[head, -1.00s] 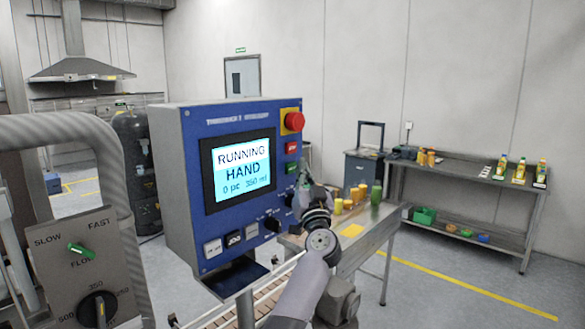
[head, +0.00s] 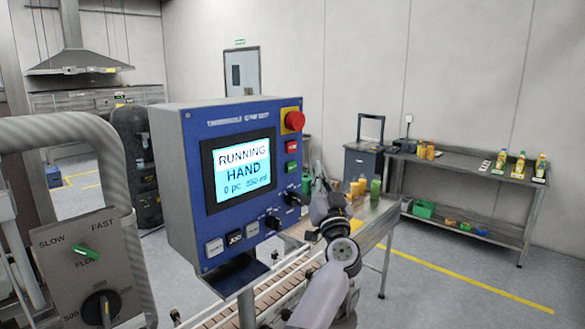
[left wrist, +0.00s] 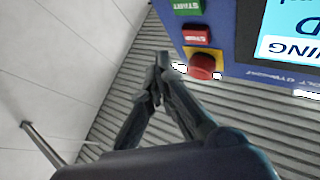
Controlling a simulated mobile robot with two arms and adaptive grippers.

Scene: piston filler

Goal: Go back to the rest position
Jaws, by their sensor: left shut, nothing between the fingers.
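My left gripper (head: 320,184) is shut and empty, just right of the blue control panel (head: 185,190) in the head view. Its dark fingers also show in the left wrist view (left wrist: 160,66), with the tips together and apart from the panel. The panel's screen (head: 240,170) reads "RUNNING HAND". On its right edge are a red mushroom button (head: 294,121), a red button (head: 291,146) and a green button (head: 292,166). My right gripper is not in view.
A metal table (head: 374,222) with orange and green containers stands behind my left gripper. A pipe (head: 125,160) and a box with knobs (head: 90,265) are close at the left. A conveyor (head: 295,265) runs below the panel. A shelf table (head: 465,169) stands at the back right.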

